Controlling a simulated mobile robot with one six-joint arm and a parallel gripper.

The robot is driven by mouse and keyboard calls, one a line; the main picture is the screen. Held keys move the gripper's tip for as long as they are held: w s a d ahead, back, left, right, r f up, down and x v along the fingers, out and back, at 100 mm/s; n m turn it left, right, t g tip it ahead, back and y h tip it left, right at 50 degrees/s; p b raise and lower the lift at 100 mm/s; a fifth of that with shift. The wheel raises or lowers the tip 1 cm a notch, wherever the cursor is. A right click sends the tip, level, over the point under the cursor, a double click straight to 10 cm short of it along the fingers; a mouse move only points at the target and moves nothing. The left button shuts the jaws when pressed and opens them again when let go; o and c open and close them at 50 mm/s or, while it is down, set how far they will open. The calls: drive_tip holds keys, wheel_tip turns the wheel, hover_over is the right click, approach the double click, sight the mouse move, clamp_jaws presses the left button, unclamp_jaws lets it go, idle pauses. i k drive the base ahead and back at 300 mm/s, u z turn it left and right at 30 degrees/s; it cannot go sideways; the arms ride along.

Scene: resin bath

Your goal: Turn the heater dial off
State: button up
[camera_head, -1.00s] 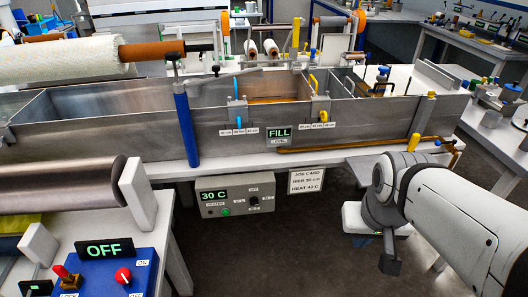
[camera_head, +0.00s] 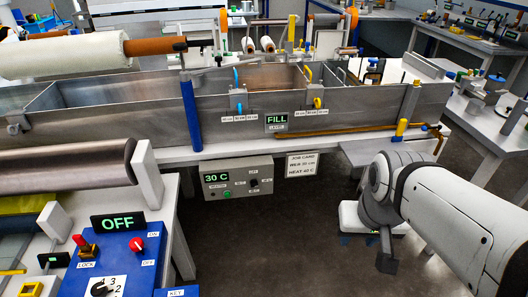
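The heater box (camera_head: 222,190) is a grey unit under the front edge of the bath bench. Its green display reads 30 C. The heater dial (camera_head: 253,182) is a small dark knob on the right of the box face, with small labels around it. Its pointer is too small to read. A green button or lamp sits left of the dial. My arm reaches in from the lower right, well right of the box and apart from it. I cannot make out my gripper's fingers in this view.
The metal bath (camera_head: 150,128) with a FILL display (camera_head: 276,122) stands above the box. A job card (camera_head: 300,165) hangs right of it. A blue control panel (camera_head: 108,268) with an OFF display (camera_head: 117,222) is at lower left. The floor (camera_head: 270,240) before the box is clear.

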sight(253, 183)
drive_tip(key=z, duration=0.45)
drive_tip(key=i, duration=0.85)
drive_tip(key=u, duration=0.45)
